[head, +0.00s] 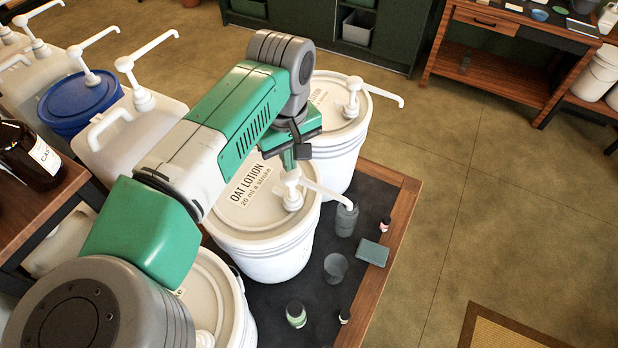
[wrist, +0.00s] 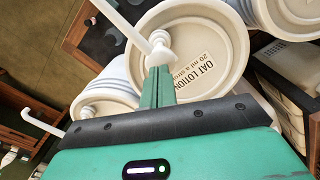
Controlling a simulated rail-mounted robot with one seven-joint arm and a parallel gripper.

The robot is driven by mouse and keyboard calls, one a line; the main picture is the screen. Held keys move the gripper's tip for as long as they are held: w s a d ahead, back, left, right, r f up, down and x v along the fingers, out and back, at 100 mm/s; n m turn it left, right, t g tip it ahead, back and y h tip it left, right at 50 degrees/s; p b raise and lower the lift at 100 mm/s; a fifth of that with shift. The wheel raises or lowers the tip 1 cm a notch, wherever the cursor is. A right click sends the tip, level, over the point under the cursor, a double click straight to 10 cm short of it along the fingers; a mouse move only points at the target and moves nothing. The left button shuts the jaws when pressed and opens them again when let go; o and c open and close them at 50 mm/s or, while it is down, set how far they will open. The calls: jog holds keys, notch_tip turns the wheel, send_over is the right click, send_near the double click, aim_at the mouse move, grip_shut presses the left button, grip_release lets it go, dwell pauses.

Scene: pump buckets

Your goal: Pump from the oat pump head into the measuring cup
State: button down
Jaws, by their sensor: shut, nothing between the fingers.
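The oat lotion bucket (head: 240,222) is white with a printed lid; it also shows in the wrist view (wrist: 222,30). Its white pump head (head: 292,184) stands upright on the lid, with the spout pointing right. A grey cup (head: 346,220), seemingly the measuring cup, stands on the dark mat under the spout tip. My gripper (head: 288,163) is shut and empty, pointing down just over the pump head. In the wrist view its closed fingertips (wrist: 160,70) overlap the pump head (wrist: 160,45); I cannot tell whether they touch it.
A second bucket with a pump (head: 354,98) stands behind, and another (head: 222,280) in front, partly hidden by my arm. A tapered grey cup (head: 335,267), a grey-green block (head: 372,252) and small bottles (head: 296,314) are on the mat.

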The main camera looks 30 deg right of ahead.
aim_at(291, 175)
jog(key=shift+f, duration=0.1)
jog(key=shift+f+b, duration=1.45)
jog(key=shift+f, duration=1.3)
jog(key=shift+r, duration=0.1)
jog(key=shift+r+p, duration=1.65)
jog(key=shift+r, duration=0.95)
notch_tip(291, 175, up, 5)
jog(key=p, duration=0.3)
jog(key=shift+r, duration=0.1)
